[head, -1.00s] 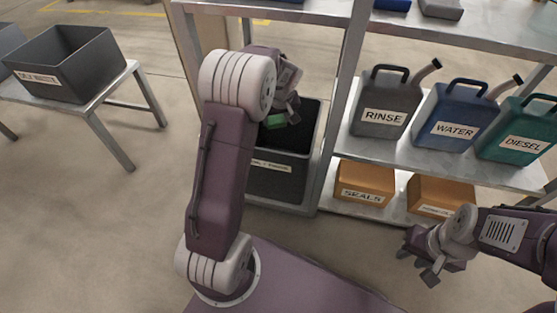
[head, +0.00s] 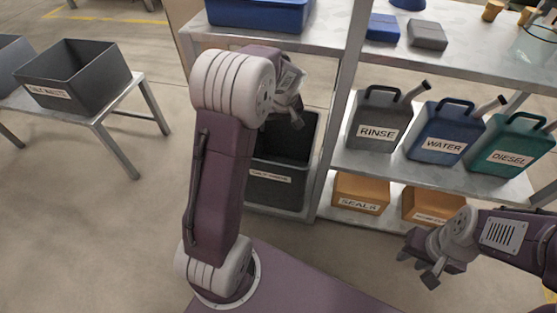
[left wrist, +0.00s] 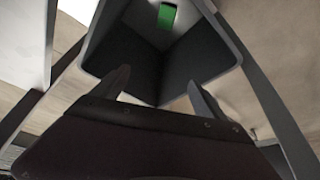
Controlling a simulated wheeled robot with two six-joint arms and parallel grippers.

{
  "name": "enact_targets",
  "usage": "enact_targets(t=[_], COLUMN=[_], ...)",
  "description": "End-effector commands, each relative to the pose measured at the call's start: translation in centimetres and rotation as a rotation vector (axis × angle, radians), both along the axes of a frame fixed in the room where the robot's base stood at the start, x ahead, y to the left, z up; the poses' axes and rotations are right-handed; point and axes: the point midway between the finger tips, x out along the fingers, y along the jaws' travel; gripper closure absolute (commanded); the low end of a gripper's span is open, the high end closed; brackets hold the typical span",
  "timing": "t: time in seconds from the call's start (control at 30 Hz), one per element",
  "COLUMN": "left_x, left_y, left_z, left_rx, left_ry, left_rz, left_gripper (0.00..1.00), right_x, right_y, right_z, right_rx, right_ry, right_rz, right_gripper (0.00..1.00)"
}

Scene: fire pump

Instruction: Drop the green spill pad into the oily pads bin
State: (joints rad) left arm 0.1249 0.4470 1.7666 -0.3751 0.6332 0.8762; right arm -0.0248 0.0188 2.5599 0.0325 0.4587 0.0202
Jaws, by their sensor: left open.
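The green spill pad (left wrist: 167,16) shows in the left wrist view within the opening of a dark grey bin (left wrist: 205,55); I cannot tell whether it touches the bin's inner wall or floor. The pad is hidden there. My left gripper (head: 297,112) is above the bin; its fingers (left wrist: 160,90) are apart with nothing between them. My right gripper (head: 420,262) is open and empty at the lower right.
A shelf (head: 480,185) holds RINSE (head: 376,125), WATER (head: 441,135) and DIESEL (head: 510,148) cans, with orange bins (head: 360,194) below. A blue tray (head: 262,14) sits above. A dark bin (head: 75,78) stands on a table at left. The left floor is clear.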

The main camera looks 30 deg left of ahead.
Motion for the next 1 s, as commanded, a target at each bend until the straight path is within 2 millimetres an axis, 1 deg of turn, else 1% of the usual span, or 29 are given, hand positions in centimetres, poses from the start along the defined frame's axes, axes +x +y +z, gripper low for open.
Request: enact_targets(t=[0.03, 0.13, 0.73, 0.8, 0.87, 0.97, 1.0], left_x=[-0.2, -0.5, -0.5, -0.7, -1.4, -4.4, -6.0], left_y=[-0.2, -0.4, -0.5, -0.6, -1.2, -3.4, -4.6], left_z=[1.1, 1.6, 1.5, 1.7, 2.3, 3.7, 4.4], left_rx=[0.000, -0.001, -0.001, -0.002, -0.008, -0.029, -0.040], left_ry=[0.000, 0.001, 0.000, 0.004, 0.018, 0.071, 0.096], left_rz=[-0.001, 0.000, 0.001, -0.005, -0.033, -0.145, -0.206], left_gripper=[0.17, 0.17, 0.17, 0.17, 0.17, 0.17, 0.17], right_x=[0.0, 0.0, 0.0, 0.0, 0.0, 0.0, 0.0], right_y=[0.0, 0.0, 0.0, 0.0, 0.0, 0.0, 0.0], right_z=[0.9, 1.2, 1.1, 1.3, 2.1, 4.3, 5.4], right_rx=[0.000, 0.000, 0.000, 0.000, 0.000, 0.000, 0.000], right_ry=[0.000, 0.000, 0.000, 0.000, 0.001, 0.001, 0.000], right_rz=[0.000, 0.000, 0.000, 0.000, 0.000, 0.000, 0.000], right_gripper=[0.68, 0.68, 0.68, 0.68, 0.68, 0.68, 0.68])
